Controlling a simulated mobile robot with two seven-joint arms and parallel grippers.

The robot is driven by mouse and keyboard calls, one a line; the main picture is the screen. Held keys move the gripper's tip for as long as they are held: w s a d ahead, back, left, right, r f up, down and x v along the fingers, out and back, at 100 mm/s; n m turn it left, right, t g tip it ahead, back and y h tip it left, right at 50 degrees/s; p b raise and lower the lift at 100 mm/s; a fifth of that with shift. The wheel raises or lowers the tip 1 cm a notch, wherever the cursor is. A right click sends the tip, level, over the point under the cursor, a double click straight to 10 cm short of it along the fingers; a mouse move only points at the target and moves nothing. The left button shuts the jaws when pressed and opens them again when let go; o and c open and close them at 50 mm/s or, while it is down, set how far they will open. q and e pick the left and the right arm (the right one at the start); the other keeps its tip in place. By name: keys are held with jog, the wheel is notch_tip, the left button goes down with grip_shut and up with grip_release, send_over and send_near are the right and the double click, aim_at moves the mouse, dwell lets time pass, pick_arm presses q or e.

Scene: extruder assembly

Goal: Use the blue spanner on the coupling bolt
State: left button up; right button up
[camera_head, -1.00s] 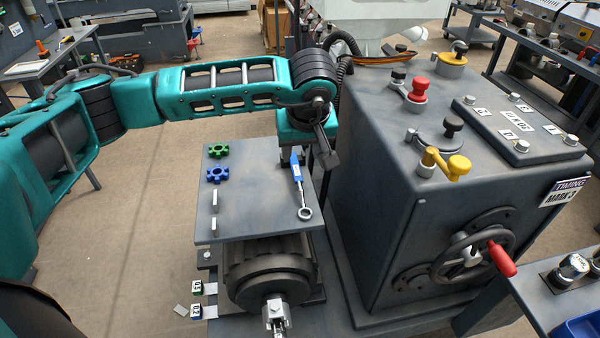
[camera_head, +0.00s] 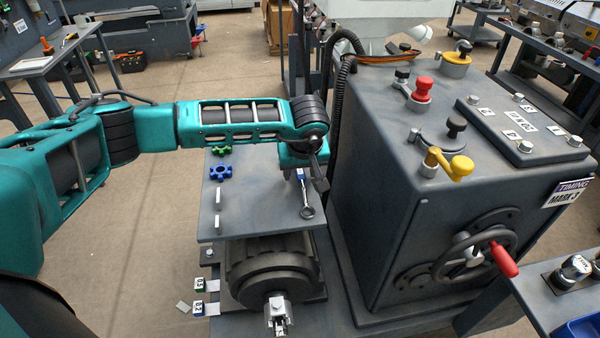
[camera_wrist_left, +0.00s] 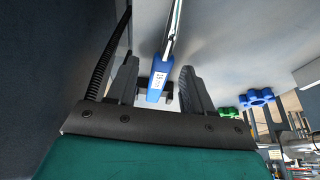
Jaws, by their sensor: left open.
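The blue spanner lies on the grey plate (camera_head: 255,210) on top of the motor, its metal ring end (camera_head: 307,212) toward the front. Its blue handle (camera_wrist_left: 160,80) shows between the fingers in the left wrist view. My left gripper (camera_head: 304,176) is over the handle end, pointing down, with its fingers open on either side of the handle. The arm hides part of the handle in the head view. A metal coupling piece (camera_head: 278,314) sticks out at the motor's front; I cannot make out which part is the coupling bolt. My right gripper is not in view.

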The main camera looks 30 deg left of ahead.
aim_at(300, 173)
pick_arm(q)
grip_shut()
dwell(0.5)
notch_tip(300, 173, up, 20)
dwell(0.7)
jog(key=c, duration=0.6)
grip_release()
grip_shut()
